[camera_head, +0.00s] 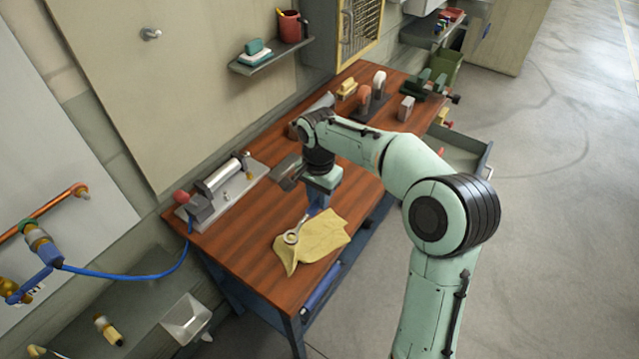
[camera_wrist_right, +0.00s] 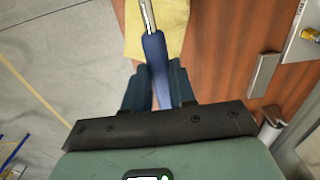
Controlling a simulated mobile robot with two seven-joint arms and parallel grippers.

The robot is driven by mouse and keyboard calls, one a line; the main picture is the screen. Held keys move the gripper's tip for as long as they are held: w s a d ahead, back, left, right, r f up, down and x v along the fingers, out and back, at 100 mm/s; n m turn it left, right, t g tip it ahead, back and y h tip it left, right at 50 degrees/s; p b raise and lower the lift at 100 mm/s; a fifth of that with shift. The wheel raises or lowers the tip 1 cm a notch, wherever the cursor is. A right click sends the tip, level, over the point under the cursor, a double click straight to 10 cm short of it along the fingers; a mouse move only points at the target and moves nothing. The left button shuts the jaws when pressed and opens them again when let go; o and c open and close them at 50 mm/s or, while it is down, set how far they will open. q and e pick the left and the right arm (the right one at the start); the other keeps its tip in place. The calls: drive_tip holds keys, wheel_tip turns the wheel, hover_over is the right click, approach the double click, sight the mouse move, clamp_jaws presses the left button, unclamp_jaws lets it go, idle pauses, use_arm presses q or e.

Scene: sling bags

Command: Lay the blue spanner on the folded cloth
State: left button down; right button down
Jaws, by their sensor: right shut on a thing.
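My right gripper (camera_head: 319,197) is shut on the blue handle of the spanner, above the front part of the workbench. The spanner's silver ring end (camera_head: 291,237) is over the yellow folded cloth (camera_head: 322,238), which lies near the bench's front edge. I cannot tell whether the ring end touches the cloth. In the right wrist view, the blue spanner (camera_wrist_right: 153,48) sits between the two fingers (camera_wrist_right: 156,80) and its silver shaft reaches across the cloth (camera_wrist_right: 174,28). Part of the handle is hidden by the gripper in the head view. My left gripper is not in view.
The wooden workbench (camera_head: 245,255) has a grey clamp-like device (camera_head: 222,190) on its left side. Several blocks and tools, with a green vise (camera_head: 432,84), stand at its far end. A blue hose (camera_head: 130,275) hangs at the left. Bare wood surrounds the cloth.

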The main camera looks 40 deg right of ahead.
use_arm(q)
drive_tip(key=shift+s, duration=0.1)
use_arm(e)
drive_tip(key=shift+s, duration=0.15)
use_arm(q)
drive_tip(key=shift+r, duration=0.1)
use_arm(e)
drive_tip(key=shift+a+r, duration=0.1)
